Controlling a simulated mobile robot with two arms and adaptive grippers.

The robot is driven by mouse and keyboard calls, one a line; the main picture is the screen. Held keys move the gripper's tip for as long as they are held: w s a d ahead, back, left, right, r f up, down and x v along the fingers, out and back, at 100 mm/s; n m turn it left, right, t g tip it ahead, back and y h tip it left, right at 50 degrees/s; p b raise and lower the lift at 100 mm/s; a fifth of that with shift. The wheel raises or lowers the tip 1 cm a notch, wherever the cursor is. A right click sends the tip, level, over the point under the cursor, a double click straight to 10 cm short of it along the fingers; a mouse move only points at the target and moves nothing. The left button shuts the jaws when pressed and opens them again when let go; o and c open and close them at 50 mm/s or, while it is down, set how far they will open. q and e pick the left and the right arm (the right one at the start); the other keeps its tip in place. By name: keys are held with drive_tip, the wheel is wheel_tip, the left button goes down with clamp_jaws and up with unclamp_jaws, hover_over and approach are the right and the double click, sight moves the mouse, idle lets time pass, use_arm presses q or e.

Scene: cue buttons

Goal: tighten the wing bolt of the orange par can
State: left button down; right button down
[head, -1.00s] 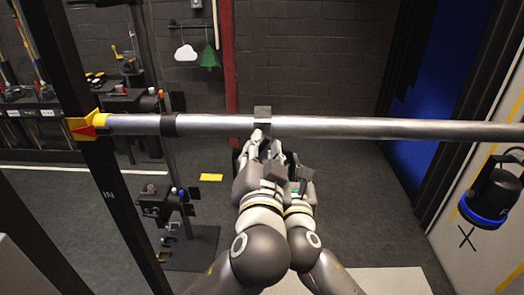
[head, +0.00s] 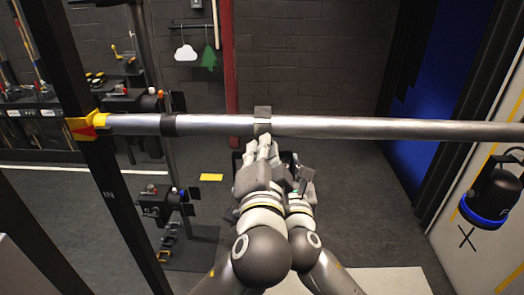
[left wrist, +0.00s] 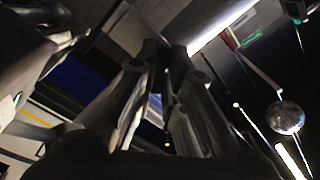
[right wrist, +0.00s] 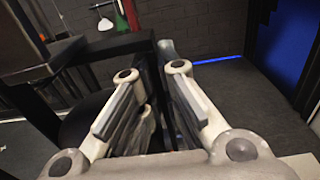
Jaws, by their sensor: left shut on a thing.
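A grey clamp (head: 262,122) sits around the horizontal metal pipe. My left gripper (head: 264,149) is just below the clamp, fingers up towards the pipe. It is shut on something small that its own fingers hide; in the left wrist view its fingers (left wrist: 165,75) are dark. My right gripper (head: 304,172) is lower and a little to the right, close beside the left one. In the right wrist view a dark part shows between its fingers (right wrist: 155,100), and I cannot tell whether they grip it. I cannot make out the orange par can or its wing bolt; my arms cover the space below the clamp.
A black lamp with a blue ring (head: 488,205) hangs at right. A dark upright (head: 100,180) stands at left. The floor between is mostly clear.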

use_arm(q)
drive_tip(key=c, duration=1.5)
unclamp_jaws()
drive_tip(key=shift+s, duration=0.15)
drive_tip(key=s, duration=1.1)
drive_tip(key=shift+s+d, duration=0.25)
drive_tip(key=shift+s, duration=0.15)
use_arm(e)
drive_tip(key=c, duration=1.6)
unclamp_jaws()
drive_tip(key=shift+o, duration=0.2)
